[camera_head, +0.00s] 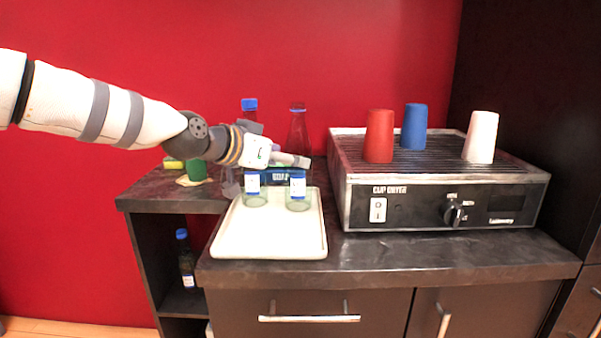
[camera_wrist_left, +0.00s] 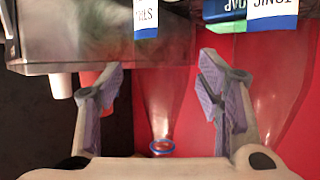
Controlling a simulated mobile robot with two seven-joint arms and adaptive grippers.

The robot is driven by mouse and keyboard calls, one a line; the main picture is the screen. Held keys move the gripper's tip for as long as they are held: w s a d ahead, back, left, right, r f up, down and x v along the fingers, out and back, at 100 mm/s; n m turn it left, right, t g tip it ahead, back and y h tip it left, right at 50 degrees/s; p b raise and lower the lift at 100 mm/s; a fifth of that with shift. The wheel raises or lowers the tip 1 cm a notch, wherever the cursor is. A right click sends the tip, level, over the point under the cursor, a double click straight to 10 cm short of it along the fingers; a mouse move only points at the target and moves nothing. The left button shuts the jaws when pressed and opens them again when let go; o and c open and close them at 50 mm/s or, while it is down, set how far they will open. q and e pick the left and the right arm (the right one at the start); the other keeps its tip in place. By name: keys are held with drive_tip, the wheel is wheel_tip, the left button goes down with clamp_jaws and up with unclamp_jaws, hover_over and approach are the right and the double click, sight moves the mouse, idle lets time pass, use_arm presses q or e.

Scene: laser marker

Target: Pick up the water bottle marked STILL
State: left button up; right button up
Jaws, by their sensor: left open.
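The STILL bottle (camera_head: 298,195) is clear, with a white-and-blue label and an open top, at the right of the white tray (camera_head: 268,240). Its label (camera_wrist_left: 145,18) shows upside down in the left wrist view. My left gripper (camera_head: 297,159) is open and empty at the height of the bottle's shoulder. In the left wrist view the fingers (camera_wrist_left: 160,75) have the bottle's clear body and neck between them in the picture; I cannot tell how deep it sits. The TONIC bottle (camera_head: 255,196), blue-capped, stands left of it. My right gripper is not in view.
A cup dryer (camera_head: 450,205) stands right of the tray, with a red cup (camera_head: 379,136), blue cup (camera_head: 414,127) and white cup (camera_head: 481,137) upside down on top. A blue SOAP box (camera_head: 280,174) lies behind the bottles. The tray's front is clear.

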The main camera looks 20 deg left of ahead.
use_arm(q)
drive_tip(key=x, duration=0.5)
drive_tip(key=shift+w+a+r+b, duration=0.1)
drive_tip(key=shift+r+b, duration=0.2)
drive_tip(key=shift+b, duration=0.1)
drive_tip(key=c, duration=1.3)
